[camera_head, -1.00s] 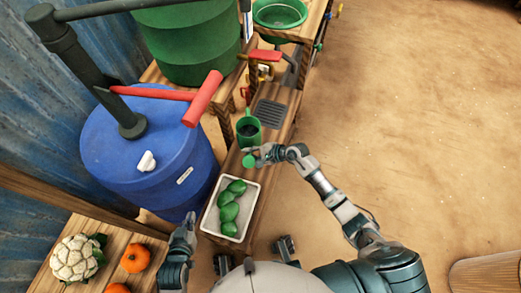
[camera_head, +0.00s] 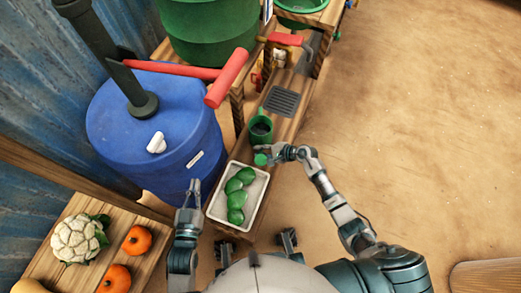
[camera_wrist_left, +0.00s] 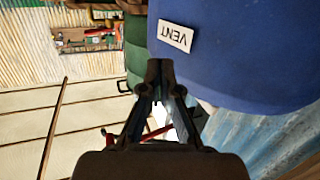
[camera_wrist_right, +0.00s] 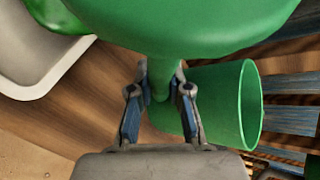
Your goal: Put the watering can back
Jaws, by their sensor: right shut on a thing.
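The green watering can (camera_head: 261,131), open-topped with a dark inside, stands on the wooden bench (camera_head: 291,125) near a dark grate in the head view. Its round green end (camera_head: 261,159) points toward me. My right gripper (camera_head: 275,153) is at the near side of the can. In the right wrist view its fingers (camera_wrist_right: 160,92) are shut on a green stem of the can, between the large round green part (camera_wrist_right: 190,25) and the cylinder (camera_wrist_right: 235,105). My left gripper (camera_head: 191,187) is empty beside the blue barrel, its fingertips close together (camera_wrist_left: 157,68). Whether the can touches the bench is hard to tell.
A white tray (camera_head: 214,213) with several green vegetables is left of my right gripper. A blue barrel (camera_head: 120,125) with a red-handled lever (camera_head: 228,78) stands at left. The dark grate (camera_head: 281,101) lies beyond the can.

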